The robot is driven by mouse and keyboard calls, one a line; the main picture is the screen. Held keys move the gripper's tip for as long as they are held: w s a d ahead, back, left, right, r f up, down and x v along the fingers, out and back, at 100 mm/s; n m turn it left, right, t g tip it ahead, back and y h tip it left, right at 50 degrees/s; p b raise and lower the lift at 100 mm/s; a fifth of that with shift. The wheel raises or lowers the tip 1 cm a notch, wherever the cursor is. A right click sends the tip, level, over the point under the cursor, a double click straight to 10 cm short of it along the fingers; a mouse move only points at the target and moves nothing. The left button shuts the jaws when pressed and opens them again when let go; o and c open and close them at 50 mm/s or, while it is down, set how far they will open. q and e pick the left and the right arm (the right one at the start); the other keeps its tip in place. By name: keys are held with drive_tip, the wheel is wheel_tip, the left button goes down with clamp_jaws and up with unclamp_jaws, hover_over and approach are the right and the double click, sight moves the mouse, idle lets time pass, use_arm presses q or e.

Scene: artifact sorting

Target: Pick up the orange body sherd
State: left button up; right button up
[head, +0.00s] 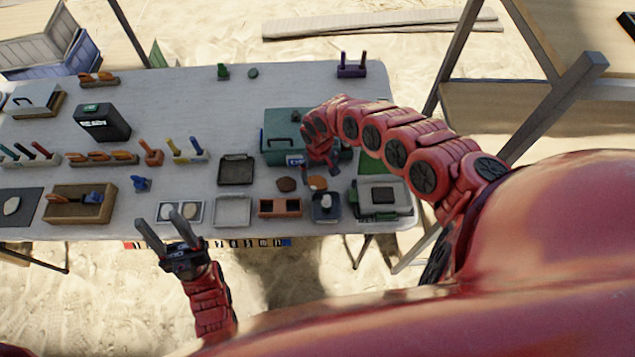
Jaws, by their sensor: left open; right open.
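An orange sherd (317,183) lies flat on the table near its front right part, beside a darker brown sherd (286,184). My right gripper (321,172) reaches down from the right arm just above and behind the orange sherd. Its fingers are partly hidden by its own wrist, and I cannot tell whether they touch the sherd. I see nothing held in it.
A teal case (283,125) stands behind the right gripper. A black tray (236,170), a pale tray (233,211), a terracotta divided tray (280,207) and a scale-like device (326,206) surround the sherds. The table's (180,95) back middle is mostly clear.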

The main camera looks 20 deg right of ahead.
drive_tip(key=f, duration=0.3)
drive_tip(key=shift+w+a+f, duration=0.2)
drive_tip(key=shift+f, duration=0.1)
drive_tip(key=shift+d+f, duration=0.15)
drive_tip(key=shift+f, duration=0.1)
drive_tip(key=c, duration=1.3)
drive_tip(key=shift+r, duration=0.15)
